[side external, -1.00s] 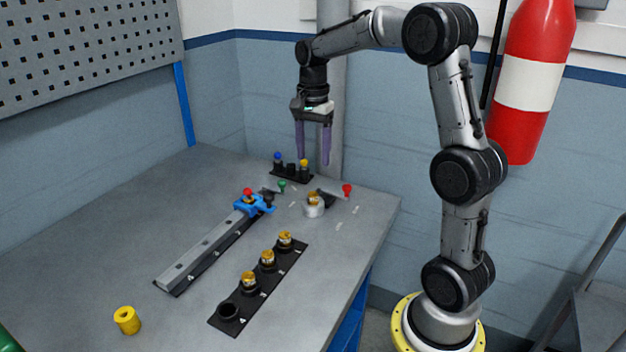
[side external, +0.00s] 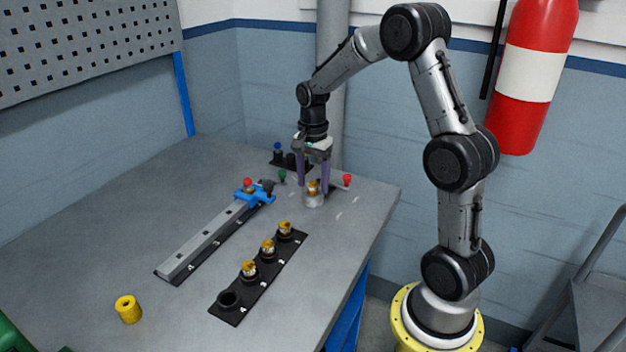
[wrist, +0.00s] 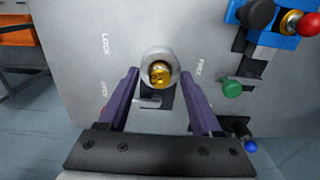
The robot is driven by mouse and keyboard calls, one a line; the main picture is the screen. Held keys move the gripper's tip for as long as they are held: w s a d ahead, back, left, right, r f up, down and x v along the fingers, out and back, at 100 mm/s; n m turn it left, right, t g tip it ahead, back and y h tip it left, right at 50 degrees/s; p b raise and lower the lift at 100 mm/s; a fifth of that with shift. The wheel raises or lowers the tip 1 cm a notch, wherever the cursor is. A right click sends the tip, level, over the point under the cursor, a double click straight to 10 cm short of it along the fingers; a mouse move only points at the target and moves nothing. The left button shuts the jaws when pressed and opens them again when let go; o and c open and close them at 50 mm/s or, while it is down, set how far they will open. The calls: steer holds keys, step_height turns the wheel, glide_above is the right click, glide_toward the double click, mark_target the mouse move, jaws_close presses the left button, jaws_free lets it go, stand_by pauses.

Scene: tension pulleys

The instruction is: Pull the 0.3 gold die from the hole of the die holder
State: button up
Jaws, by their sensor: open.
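A gold die (side external: 313,187) sits in a round silver holder (side external: 313,201) at the back right of the table. In the wrist view the gold die (wrist: 160,74) sits inside the holder's pale ring (wrist: 150,54). My gripper (side external: 312,191) is open, pointing down, with its purple fingers on either side of the die. In the wrist view my gripper (wrist: 160,76) shows a gap between each fingertip and the die. No size marking on the die can be read.
A black rack (side external: 239,315) with several gold-topped pieces and an empty socket stands in front. A grey rail (side external: 205,243) with a blue clamp (side external: 256,196) lies to the left. Red (side external: 347,180) and green knobs (side external: 282,176) flank the holder. A yellow cylinder (side external: 128,309) stands front left.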

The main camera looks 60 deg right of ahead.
mark_target(313, 183)
jaws_close()
steer(key=shift+r, duration=1.75)
stand_by(0.8)
steer(key=shift+r, duration=1.85)
steer(key=w+a+f+n, duration=0.1)
steer(key=w+a+n, duration=0.2)
steer(key=a, duration=0.3)
steer(key=w+a+f+n, duration=0.2)
steer(key=w+a+n, duration=0.1)
steer(key=a+n, duration=0.2)
steer(key=w+a+f+n, duration=0.1)
steer(key=w+a+n, duration=0.2)
steer(key=a, duration=0.4)
steer(key=shift+a+f+n, duration=0.1)
steer(key=shift+f+n, duration=0.05)
steer(key=shift+n, duration=0.45)
steer(key=shift+w+n, duration=0.3)
steer(key=shift+n, duration=0.9)
